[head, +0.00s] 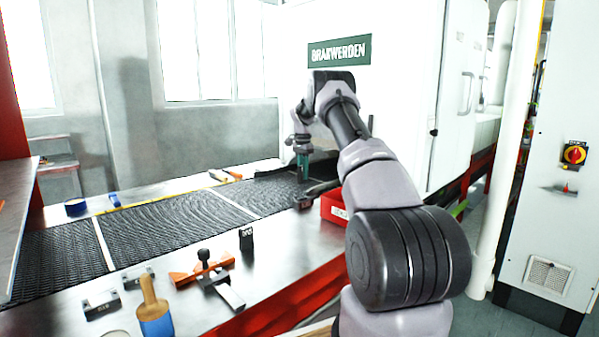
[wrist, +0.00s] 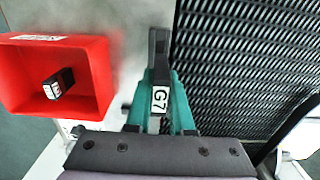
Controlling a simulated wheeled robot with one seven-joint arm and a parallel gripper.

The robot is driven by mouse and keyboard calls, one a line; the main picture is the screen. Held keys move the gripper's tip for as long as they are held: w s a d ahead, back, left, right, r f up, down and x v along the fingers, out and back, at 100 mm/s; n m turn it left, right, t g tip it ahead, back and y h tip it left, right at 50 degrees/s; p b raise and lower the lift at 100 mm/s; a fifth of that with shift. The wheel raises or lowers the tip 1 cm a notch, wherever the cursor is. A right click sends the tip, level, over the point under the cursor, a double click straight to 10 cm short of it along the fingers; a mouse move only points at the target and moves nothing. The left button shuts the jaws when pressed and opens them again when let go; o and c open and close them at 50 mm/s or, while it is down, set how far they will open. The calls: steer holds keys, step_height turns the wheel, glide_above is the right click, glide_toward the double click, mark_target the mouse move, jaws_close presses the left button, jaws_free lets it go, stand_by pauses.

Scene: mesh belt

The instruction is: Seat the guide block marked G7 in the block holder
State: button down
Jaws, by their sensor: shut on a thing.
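The guide block marked G7 (wrist: 160,98) is between the teal fingers of my gripper (wrist: 161,105) in the wrist view, its white label facing the camera. My gripper is shut on it. In the head view my gripper (head: 303,166) points down over the near edge of the belt. A dark grey bar-shaped piece (wrist: 158,48), seemingly the block holder, lies just beyond the fingertips and lines up with the block. It also shows below my gripper in the head view (head: 316,190). I cannot tell whether the block touches it or sits in it; the fingers hide the block's lower end.
A red bin (wrist: 98,75) with a dark labelled block (wrist: 60,83) stands left of my gripper. The black mesh belt (wrist: 250,60) lies to the right. Another black block (head: 246,238), an orange tool (head: 187,276) and a wooden-handled tool (head: 155,315) lie on the steel ledge.

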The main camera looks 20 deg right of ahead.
mark_target(303, 183)
stand_by(0.3)
steer(key=shift+f, duration=2.9)
steer(key=shift+f, duration=1.45)
steer(key=c, duration=0.7)
jaws_free()
step_height(303, 183, up, 11)
steer(key=shift+f, duration=0.15)
